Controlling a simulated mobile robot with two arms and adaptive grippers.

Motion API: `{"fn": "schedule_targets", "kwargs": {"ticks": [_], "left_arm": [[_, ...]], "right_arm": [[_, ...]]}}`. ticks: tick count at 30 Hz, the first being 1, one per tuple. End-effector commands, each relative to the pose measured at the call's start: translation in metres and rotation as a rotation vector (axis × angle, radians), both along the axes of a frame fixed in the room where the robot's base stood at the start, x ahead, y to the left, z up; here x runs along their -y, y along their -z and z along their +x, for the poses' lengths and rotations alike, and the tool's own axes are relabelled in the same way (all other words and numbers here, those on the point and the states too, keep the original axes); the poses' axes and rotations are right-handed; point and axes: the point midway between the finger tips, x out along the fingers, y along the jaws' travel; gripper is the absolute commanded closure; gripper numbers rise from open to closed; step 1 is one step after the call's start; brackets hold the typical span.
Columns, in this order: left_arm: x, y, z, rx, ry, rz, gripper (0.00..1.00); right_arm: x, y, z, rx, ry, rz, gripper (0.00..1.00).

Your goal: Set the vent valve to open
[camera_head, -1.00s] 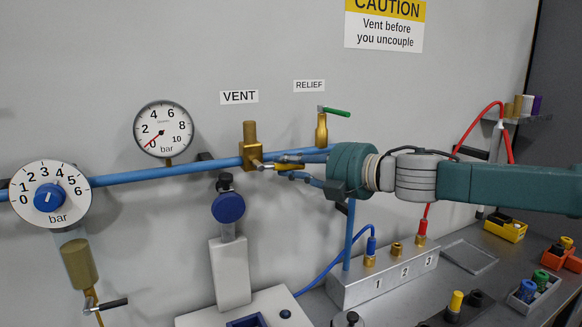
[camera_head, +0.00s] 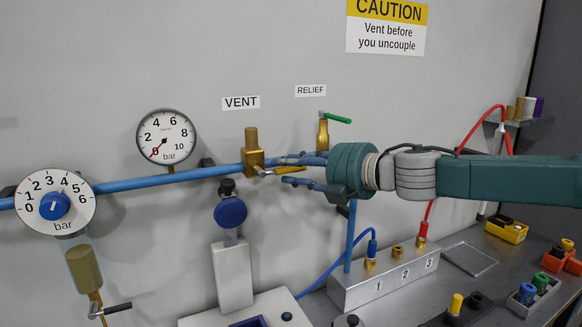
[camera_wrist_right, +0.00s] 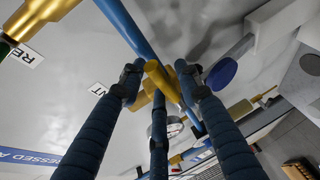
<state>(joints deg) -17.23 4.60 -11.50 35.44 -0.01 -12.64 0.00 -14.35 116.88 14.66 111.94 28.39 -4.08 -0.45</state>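The vent valve (camera_head: 251,147) is a brass fitting on the blue pipe, under the VENT label (camera_head: 240,102). My left gripper is not in view.
The relief valve (camera_head: 322,137) with its green lever stands just above my right fingers. A pressure gauge (camera_head: 166,137) reads about zero. A blue-knobbed regulator dial (camera_head: 54,204) is at the left. Below are a numbered coupling block (camera_head: 385,282) and a blue hose (camera_head: 330,268).

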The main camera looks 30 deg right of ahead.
Motion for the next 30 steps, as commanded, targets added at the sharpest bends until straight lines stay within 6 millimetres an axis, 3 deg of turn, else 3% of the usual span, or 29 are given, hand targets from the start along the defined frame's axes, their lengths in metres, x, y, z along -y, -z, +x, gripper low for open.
{"fn": "schedule_targets", "kwargs": {"ticks": [14, 30], "left_arm": [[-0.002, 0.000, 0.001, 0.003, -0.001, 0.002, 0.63], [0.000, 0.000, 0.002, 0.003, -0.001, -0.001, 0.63]], "right_arm": [[0.001, -0.004, -0.007, 0.002, -0.003, 0.003, 0.61], [0.024, -0.015, -0.059, 0.004, -0.001, 0.003, 0.61]]}}
